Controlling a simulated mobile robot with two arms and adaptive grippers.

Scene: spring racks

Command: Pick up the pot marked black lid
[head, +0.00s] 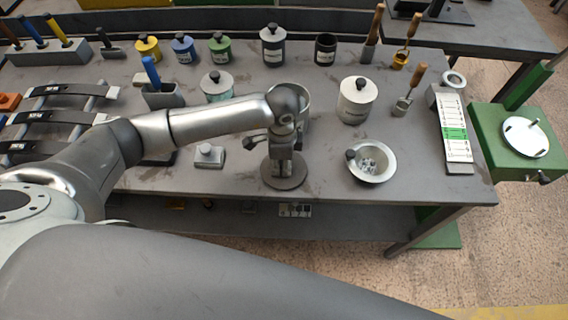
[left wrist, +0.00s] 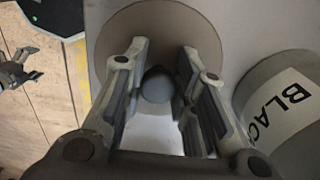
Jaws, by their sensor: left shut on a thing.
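My left gripper (head: 283,152) is above the front of the table, pointing down. It is shut on the knob (left wrist: 157,84) of a round grey-brown lid. The lid (head: 285,180) hangs beneath the fingers in the head view, and its disc (left wrist: 160,30) shows past them in the left wrist view. I cannot tell how high it is above the table. A pale pot (left wrist: 285,105) with a label reading "BLAC", the rest cut off, stands beside it. An open pot (head: 304,98) is partly hidden behind my left wrist in the head view. My right gripper is not clearly in view.
Several lidded pots, including a green one (head: 220,49), line the back. A small lidded block (head: 208,156) sits to the left. The table's front edge is close.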

